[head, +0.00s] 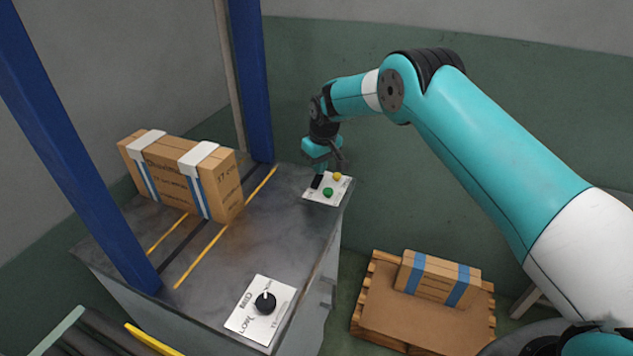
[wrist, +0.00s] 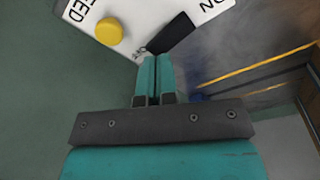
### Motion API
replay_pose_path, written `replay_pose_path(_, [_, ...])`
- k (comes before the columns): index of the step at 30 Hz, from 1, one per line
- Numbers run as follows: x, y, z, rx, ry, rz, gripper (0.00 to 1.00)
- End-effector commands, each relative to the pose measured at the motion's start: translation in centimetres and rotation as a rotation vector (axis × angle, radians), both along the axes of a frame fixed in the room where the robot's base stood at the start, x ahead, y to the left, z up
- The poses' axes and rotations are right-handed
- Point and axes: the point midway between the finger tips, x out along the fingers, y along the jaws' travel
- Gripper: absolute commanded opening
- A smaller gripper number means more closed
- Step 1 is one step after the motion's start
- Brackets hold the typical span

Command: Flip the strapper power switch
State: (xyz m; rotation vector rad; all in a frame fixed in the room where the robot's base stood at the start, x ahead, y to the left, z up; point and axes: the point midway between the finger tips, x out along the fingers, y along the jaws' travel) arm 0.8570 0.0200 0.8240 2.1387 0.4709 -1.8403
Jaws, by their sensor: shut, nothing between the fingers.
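A white control plate (head: 340,187) lies on the far right corner of the machine's grey top. It carries a black rocker switch (head: 317,182), a green button (head: 328,192) and a yellow button (head: 337,176). My gripper (head: 317,172) is shut and empty, pointing down beside the black switch at the plate's far left side. In the wrist view, the shut fingertips (wrist: 155,60) are right by the black switch (wrist: 172,30), with the yellow button (wrist: 109,31) to their left. Letters reading "ON" show on the plate near the switch. I cannot tell whether the fingertips touch the switch.
A strapped carton (head: 190,178) stands on the machine top between blue posts (head: 252,75). A dial (head: 265,302) sits on a second plate at the near corner. Another carton (head: 436,279) lies on a pallet (head: 382,319) on the floor. The middle of the machine top is clear.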

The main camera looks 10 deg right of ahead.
Motion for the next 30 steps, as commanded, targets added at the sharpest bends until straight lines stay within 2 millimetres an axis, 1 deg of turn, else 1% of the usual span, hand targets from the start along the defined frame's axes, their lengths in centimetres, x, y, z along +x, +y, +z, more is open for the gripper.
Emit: replay_pose_path(30, [0.0, 0.0, -1.6, 0.000, 0.000, 0.000, 0.00])
